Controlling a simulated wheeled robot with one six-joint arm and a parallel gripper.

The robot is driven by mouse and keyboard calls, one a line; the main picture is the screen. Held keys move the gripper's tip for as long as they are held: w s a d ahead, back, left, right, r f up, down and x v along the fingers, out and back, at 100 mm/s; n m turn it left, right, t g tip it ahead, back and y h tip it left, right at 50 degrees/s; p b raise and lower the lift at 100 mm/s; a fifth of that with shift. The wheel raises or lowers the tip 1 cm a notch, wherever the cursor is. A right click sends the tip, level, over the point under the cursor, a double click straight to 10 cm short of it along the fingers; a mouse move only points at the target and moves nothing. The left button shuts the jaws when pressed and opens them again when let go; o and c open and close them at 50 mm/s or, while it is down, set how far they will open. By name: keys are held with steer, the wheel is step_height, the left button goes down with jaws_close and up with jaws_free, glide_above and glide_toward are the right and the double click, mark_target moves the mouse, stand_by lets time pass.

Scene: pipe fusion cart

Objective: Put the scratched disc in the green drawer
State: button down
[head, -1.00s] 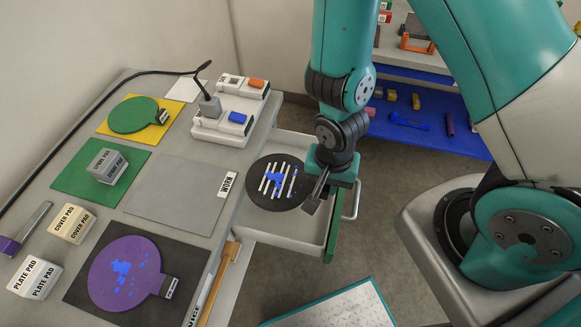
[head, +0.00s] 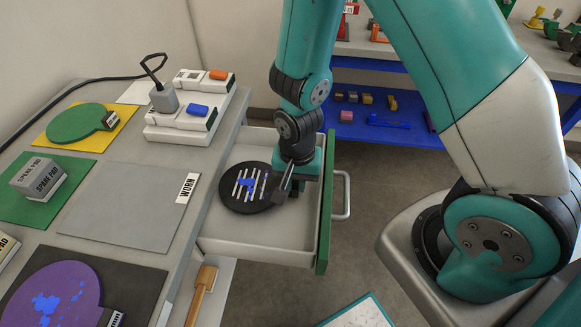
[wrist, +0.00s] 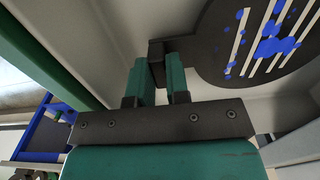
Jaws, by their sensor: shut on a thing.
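The scratched disc (head: 236,200) is black with white stripes and blue splatter. In the head view it lies level inside the outline of the open drawer (head: 262,247), which has a green front (head: 324,215). My gripper (head: 282,194) is shut on the disc's short dark tab, at its right side. In the wrist view the green fingers (wrist: 160,75) pinch the tab, and the disc (wrist: 222,65) extends to the upper right. I cannot tell whether the disc touches the drawer floor. My gripper hides part of the disc's right edge.
On the cart top are a green disc (head: 77,123) on a yellow mat, an empty grey mat marked WORN (head: 125,205), a purple disc (head: 50,300), a spare pad block (head: 38,178) and white switch boxes (head: 185,120). The drawer handle (head: 343,195) sticks out right.

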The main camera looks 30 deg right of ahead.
steer(key=w, duration=0.2)
steer(key=shift+w+d, duration=0.35)
steer(key=shift+w, duration=0.05)
steer(key=w, duration=0.1)
steer(key=p, duration=0.1)
steer(key=w, duration=0.1)
steer(key=shift+w+d+f, duration=0.35)
steer(key=shift+f, duration=0.25)
steer(key=shift+f, duration=0.2)
steer(key=c, duration=1.1)
jaws_free()
steer(key=shift+r, duration=0.15)
